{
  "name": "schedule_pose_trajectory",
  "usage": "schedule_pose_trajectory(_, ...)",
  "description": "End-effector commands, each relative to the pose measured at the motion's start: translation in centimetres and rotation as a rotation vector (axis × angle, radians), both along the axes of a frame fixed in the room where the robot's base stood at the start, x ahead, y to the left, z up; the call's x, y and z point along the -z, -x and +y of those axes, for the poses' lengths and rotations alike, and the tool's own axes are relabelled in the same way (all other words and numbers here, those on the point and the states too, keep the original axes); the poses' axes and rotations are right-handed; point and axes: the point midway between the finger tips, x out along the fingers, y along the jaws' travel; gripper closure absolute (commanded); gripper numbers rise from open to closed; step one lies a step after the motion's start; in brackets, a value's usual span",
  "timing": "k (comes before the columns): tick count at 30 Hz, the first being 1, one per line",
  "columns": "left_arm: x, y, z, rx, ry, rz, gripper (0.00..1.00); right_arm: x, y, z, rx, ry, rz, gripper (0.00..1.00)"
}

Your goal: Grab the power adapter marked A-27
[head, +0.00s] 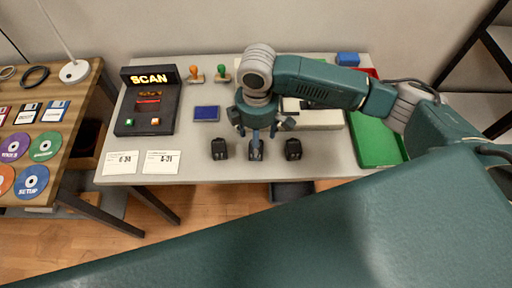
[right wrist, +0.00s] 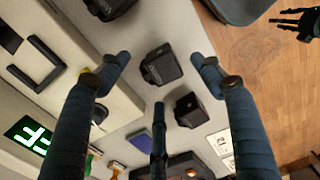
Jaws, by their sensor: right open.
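Three black power adapters stand in a row near the front of the grey table: a left one (head: 219,149), a middle one (head: 256,153) and a right one (head: 293,149). Their markings are too small to read. My right gripper (head: 256,135) points down over the middle adapter and partly hides it. In the right wrist view, its blue fingers (right wrist: 160,75) are spread with the middle adapter (right wrist: 162,65) between and beyond them, nothing held. The other adapters (right wrist: 190,111) (right wrist: 112,6) lie to either side. A dark gripper (right wrist: 290,22), probably my left, shows over the floor.
Two white cards (head: 120,163) (head: 162,163) lie front left, below the SCAN device (head: 148,110). A blue pad (head: 206,113), stamps (head: 195,74), a pale device (head: 320,119) and a green tray (head: 375,140) also occupy the table. A wooden table (head: 75,110) stands left.

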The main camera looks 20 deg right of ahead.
Motion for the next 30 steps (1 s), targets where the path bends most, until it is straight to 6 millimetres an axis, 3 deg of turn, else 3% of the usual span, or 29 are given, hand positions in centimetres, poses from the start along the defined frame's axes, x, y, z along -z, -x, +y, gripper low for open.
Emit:
schedule_pose_trajectory(12,-1.2,-1.5,-0.1,-0.001,0.003,-0.022,0.60,5.0,-0.1,0.1,0.000,0.001,0.000,0.34)
schedule_pose_trajectory(20,-1.2,-1.7,-0.2,-0.002,0.003,-0.024,0.60,5.4,-0.1,0.2,-0.001,0.000,-0.002,0.34)
schedule_pose_trajectory(29,-1.1,-1.5,-0.1,-0.002,0.002,-0.020,0.60,5.4,-0.1,0.2,-0.001,0.000,-0.002,0.90)
schedule_pose_trajectory(30,-1.1,-1.4,-0.1,-0.003,0.003,-0.020,0.60,5.3,-0.2,0.2,-0.001,0.000,-0.002,0.90)
